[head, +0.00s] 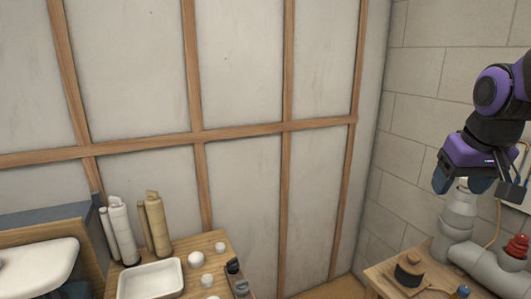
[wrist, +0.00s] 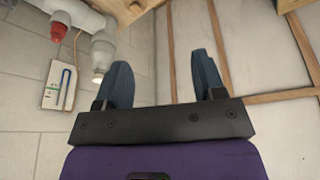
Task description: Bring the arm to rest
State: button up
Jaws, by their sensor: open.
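My gripper (head: 460,185) hangs from my purple and black arm at the right of the head view. In the wrist view my gripper (wrist: 163,72) shows two blue fingers spread apart. Nothing is between them but the wall behind. In the head view the gripper is at the upright end of a grey pipe (head: 459,215), overlapping it in the picture; I cannot tell the distance.
A red knob (head: 517,245) is on the pipe fitting. A wooden bench (head: 385,284) below it bears a round wooden-and-black item (head: 409,270). At left, a table (head: 205,243) holds a white tray (head: 150,280), small white pots and rolls. The panelled wall (head: 240,70) is bare.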

jog(key=s+a+r+n+t, duration=0.1)
jog(key=s+a, duration=0.4)
jog(key=s, duration=0.7)
jog(key=shift+a+r+y, duration=0.35)
jog(key=shift+r+y, duration=0.05)
jog(key=shift+r, duration=0.05)
